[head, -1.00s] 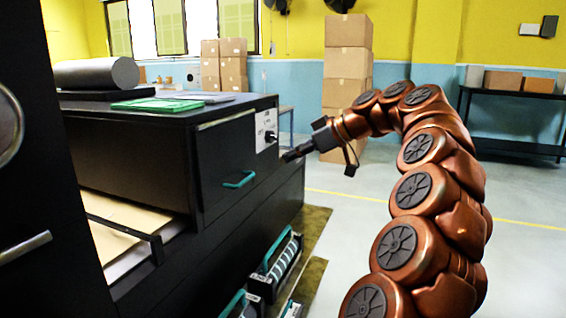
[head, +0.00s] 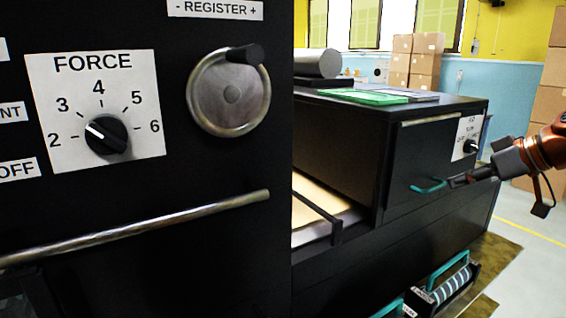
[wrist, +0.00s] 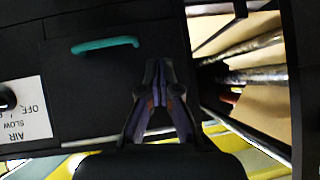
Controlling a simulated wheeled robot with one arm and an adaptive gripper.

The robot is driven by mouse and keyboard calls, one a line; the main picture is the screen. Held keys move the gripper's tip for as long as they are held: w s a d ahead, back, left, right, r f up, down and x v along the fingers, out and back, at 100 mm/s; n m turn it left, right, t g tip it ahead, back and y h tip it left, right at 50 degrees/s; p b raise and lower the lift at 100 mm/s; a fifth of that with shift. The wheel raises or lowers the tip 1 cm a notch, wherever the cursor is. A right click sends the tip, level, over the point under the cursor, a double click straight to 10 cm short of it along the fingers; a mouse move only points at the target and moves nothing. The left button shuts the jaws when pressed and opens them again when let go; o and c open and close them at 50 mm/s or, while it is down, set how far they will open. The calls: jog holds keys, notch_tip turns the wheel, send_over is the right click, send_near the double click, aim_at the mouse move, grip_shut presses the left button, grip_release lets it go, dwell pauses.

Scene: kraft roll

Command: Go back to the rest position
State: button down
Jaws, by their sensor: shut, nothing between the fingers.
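My gripper (head: 455,182) is at the right of the head view, in front of the black machine's end face, beside the teal handle (head: 428,187). In the wrist view my gripper (wrist: 157,66) points at the dark panel, its fingers together and empty. The teal handle also shows there (wrist: 105,45), up and left of the fingers, apart from them in that view. Whether the fingertips touch the panel I cannot tell. Most of my arm lies outside the right edge of the head view.
A black control panel with a FORCE dial (head: 106,136), a register wheel (head: 230,92) and a metal bar (head: 140,228) fills the left. A small switch plate (head: 467,138) is near my wrist. A teal-handled roller unit (head: 445,290) sits low. Clear floor (head: 530,250) lies right.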

jog(key=s+a+f+m+g+h, duration=0.1)
jog(key=s+a+f+g, duration=0.35)
jog(key=a, duration=0.65)
jog(key=s+a+f+g, duration=0.2)
jog(key=s+a+f, duration=0.3)
jog(key=a+f, duration=0.45)
jog(key=s+a+f+m+g+h, duration=0.1)
jog(key=s+f+m+g+h, duration=0.15)
jog(key=s+f, duration=0.65)
jog(key=s+a+f+m+g+h, duration=0.1)
jog(key=s+f+m+g+h, duration=0.3)
jog(key=s, duration=0.9)
notch_tip(320, 180, up, 12)
jog(key=n+t+y+p, duration=0.1)
jog(key=n+t+p, duration=0.1)
jog(key=p, duration=1)
jog(key=shift+w+f+t, duration=0.2)
jog(key=shift+w+t, duration=0.15)
jog(key=shift+t, duration=0.05)
